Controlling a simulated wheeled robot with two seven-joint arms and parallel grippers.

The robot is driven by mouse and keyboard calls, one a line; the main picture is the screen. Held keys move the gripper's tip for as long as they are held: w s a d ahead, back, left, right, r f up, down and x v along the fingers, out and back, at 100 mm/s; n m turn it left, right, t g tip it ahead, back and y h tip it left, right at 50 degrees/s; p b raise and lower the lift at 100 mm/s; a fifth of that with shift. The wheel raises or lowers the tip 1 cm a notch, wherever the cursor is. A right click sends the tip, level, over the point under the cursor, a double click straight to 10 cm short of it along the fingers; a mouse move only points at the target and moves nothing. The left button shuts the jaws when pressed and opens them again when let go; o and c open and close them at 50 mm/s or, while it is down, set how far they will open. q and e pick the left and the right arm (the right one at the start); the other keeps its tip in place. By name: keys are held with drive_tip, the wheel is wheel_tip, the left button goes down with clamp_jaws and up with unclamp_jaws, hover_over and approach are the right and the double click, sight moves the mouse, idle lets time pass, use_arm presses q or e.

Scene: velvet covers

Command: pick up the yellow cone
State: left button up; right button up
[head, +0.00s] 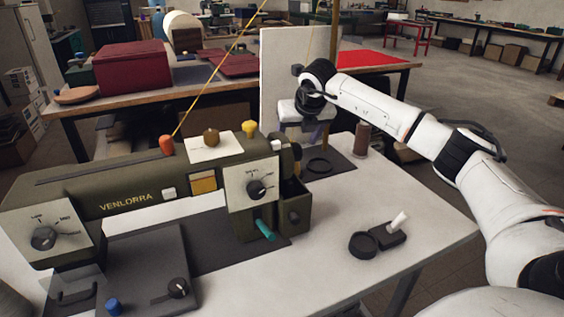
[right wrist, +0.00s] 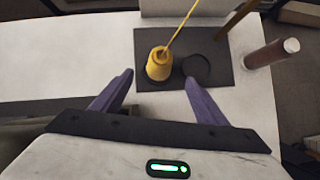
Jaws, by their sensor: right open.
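The yellow cone (right wrist: 158,66) stands on a dark mat (right wrist: 150,42) in the right wrist view, with a yellow thread rising from its top. My right gripper (right wrist: 159,77) is open and empty, its two purple fingers spread on either side of the cone's line and short of it in the picture. In the head view my right gripper (head: 308,133) hangs above the mat (head: 338,160), behind the end of the sewing machine. I cannot make out the cone in the head view. My left gripper is not in view.
The olive sewing machine (head: 130,200) fills the left of the white table (head: 340,230). An empty dark ring (right wrist: 197,69) lies beside the cone, and a brown spool (right wrist: 270,53) stands right of the mat. A white upright panel (head: 285,70) rises behind.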

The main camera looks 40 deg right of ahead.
drive_tip(key=x, duration=0.6)
drive_tip(key=shift+w+d+f, duration=0.1)
drive_tip(key=shift+d+f, duration=0.1)
drive_tip(key=shift+f, duration=0.1)
drive_tip(key=shift+p+x, duration=0.3)
drive_tip(key=shift+x, duration=2.35)
drive_tip(key=shift+w+r, duration=0.15)
drive_tip(key=shift+c, duration=0.4)
drive_tip(key=c, duration=1.1)
